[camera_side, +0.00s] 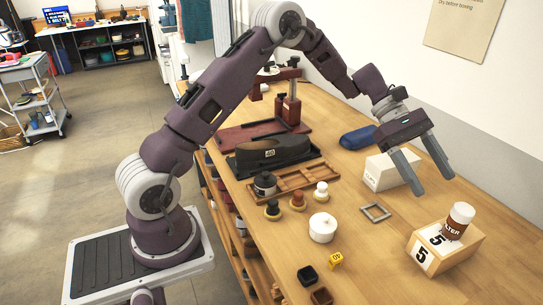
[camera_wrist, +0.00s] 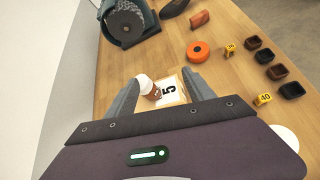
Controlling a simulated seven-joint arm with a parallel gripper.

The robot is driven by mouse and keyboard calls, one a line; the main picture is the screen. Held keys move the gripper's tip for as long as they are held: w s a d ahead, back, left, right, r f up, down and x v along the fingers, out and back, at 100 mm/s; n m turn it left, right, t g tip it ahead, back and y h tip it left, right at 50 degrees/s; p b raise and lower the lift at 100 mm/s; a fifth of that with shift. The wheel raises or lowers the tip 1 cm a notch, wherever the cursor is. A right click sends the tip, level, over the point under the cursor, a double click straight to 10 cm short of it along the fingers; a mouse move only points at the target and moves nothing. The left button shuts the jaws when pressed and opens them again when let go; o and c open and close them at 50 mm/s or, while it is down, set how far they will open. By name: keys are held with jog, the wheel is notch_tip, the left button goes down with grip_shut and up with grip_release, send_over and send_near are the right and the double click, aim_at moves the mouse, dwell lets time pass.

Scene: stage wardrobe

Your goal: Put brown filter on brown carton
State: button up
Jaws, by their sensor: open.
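The brown filter (camera_side: 457,224) is a small brown bottle with a white cap and a label. It rests on top of the brown carton (camera_side: 462,250), a light-brown box with white "5" labels, and looks slightly tilted. My gripper (camera_side: 432,184) is open and empty, above and behind the carton, apart from the filter. In the wrist view, the filter (camera_wrist: 155,94) and the carton (camera_wrist: 181,84) show between the open fingers of my gripper (camera_wrist: 161,80). Part of the carton is hidden behind the filter and my gripper.
A white box (camera_side: 385,172), a grey square frame (camera_side: 375,212) and a white round pot (camera_side: 322,228) stand left of the carton. A yellow numbered block (camera_side: 336,259) and small dark trays (camera_side: 308,276) lie nearer the front.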

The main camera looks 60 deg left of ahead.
jog(key=s+r+m+y, duration=0.4)
jog(key=s+r+m, duration=0.3)
jog(key=s, duration=0.4)
jog(key=s+a+m+t+y, duration=0.2)
jog(key=s+a+m+y, duration=0.1)
jog(key=s, duration=0.9)
jog(key=s+a+r+m+t+y, duration=0.1)
jog(key=s+a+m+y, duration=0.3)
jog(key=s, duration=0.8)
jog(key=shift+a+r+m+t, duration=0.2)
jog(key=shift+a+m+t, duration=0.7)
jog(key=shift+a, duration=0.35)
